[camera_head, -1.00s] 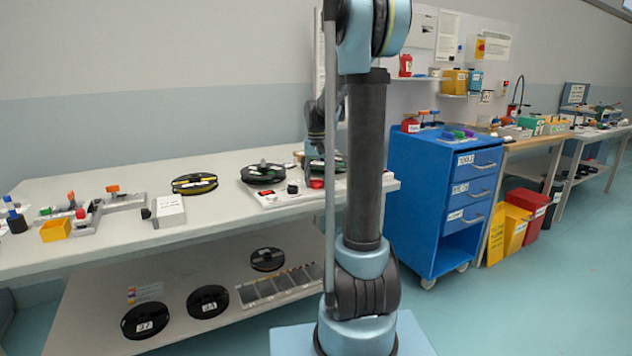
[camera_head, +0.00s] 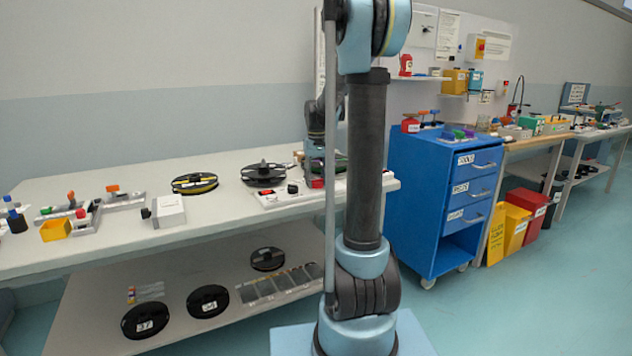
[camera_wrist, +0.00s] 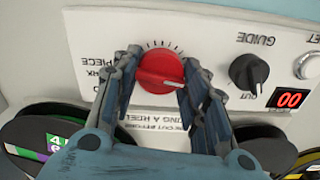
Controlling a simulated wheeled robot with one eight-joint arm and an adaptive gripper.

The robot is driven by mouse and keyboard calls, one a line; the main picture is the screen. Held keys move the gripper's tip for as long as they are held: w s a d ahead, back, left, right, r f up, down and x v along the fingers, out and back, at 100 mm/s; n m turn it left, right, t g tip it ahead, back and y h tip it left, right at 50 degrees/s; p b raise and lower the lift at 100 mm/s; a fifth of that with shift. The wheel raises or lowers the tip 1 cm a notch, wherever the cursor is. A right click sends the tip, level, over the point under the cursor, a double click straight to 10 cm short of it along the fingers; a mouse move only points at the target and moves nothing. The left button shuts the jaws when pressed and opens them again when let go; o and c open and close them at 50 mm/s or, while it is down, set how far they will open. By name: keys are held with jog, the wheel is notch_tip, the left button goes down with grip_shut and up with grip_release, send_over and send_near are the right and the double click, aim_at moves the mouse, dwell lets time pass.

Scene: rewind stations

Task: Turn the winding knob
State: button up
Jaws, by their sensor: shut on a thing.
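The red round knob (camera_wrist: 158,68) with a pale pointer line sits on the white panel (camera_wrist: 205,45) in the wrist view. A tick scale runs along its far side. The pointer is aimed to the right. My gripper (camera_wrist: 161,72) has one finger on each side of the knob and is shut on it. In the head view my gripper (camera_head: 316,168) is down at the right end of the winding station (camera_head: 270,200), partly hidden by my own arm.
A black knob (camera_wrist: 249,73) marked GUIDE, a red display (camera_wrist: 289,98) reading 00 and a white button (camera_wrist: 308,66) are right of the red knob. Reels lie close by on both sides, including one with a green and purple label (camera_wrist: 58,142). A blue tool cart (camera_head: 425,200) stands right.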

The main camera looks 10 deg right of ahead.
jog(key=o, duration=1.1)
jog(key=shift+c, duration=0.2)
notch_tip(320, 180, up, 12)
jog(key=s+f, duration=0.7)
jog(key=s, duration=0.4)
jog(key=s+f+m+t, duration=0.1)
jog(key=s+f, duration=0.6)
jog(key=s, duration=0.5)
jog(key=s+f+t, duration=0.1)
jog(key=s+f, duration=0.6)
jog(key=s, duration=0.5)
jog(key=shift+m, duration=0.3)
